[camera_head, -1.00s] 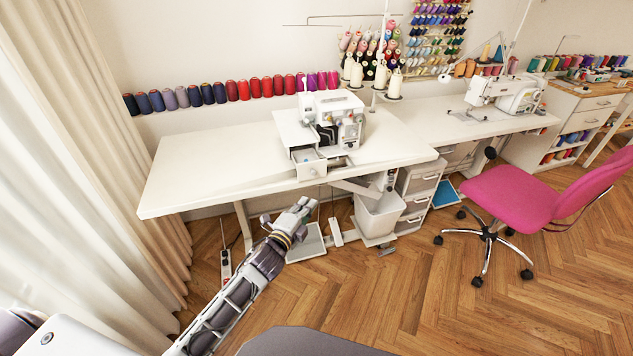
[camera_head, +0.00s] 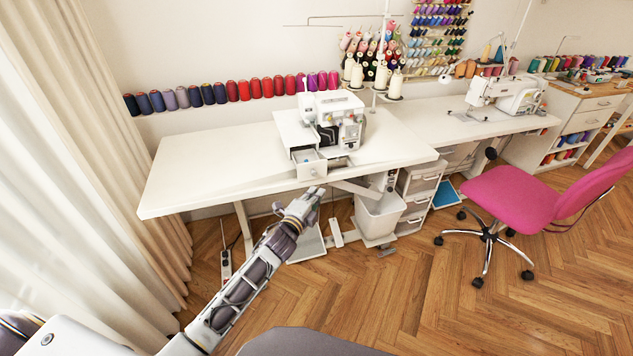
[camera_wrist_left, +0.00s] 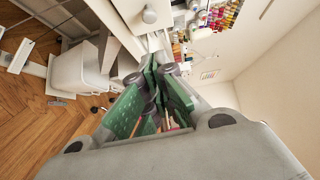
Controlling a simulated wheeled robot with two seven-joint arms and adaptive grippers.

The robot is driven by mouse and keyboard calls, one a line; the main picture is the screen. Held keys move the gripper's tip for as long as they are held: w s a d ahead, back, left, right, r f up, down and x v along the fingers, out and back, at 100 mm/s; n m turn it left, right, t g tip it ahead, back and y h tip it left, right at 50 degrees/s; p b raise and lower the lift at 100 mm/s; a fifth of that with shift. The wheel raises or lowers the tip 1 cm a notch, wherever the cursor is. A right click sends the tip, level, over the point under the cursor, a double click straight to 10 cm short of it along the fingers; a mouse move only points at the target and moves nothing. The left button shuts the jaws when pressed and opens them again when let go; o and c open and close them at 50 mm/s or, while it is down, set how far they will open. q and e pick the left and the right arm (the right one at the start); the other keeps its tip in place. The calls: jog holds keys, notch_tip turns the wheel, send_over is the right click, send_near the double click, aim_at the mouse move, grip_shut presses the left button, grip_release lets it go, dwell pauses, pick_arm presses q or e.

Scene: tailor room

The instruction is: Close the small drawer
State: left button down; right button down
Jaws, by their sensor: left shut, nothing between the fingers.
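The small drawer (camera_head: 311,169) is white with a knob and stands pulled out below the white sewing machine (camera_head: 338,112) at the table's front edge. Its open inside shows behind the front panel. My left gripper (camera_head: 316,191) is shut and empty, just in front of and below the drawer front in the head view. In the left wrist view, the white front with its round knob (camera_wrist_left: 149,15) shows at the top, beyond the fingertips of my left gripper (camera_wrist_left: 160,66). I cannot tell whether the fingers touch it. My right gripper is not in view.
The white table (camera_head: 200,165) is bare to the left of the machine. A white bin (camera_head: 379,216) hangs below the table to the right of my gripper. A pink chair (camera_head: 515,195) stands at the right. Curtains (camera_head: 90,150) hang at the left.

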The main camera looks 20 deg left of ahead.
pick_arm(q)
jog(key=w+a, duration=0.1)
jog(key=w, duration=0.6)
jog(key=shift+a+f, duration=0.2)
jog(key=shift+a, duration=0.2)
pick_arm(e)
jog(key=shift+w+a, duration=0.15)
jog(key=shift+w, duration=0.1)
pick_arm(q)
jog(key=shift+w+a, duration=0.1)
jog(key=shift+w, duration=0.05)
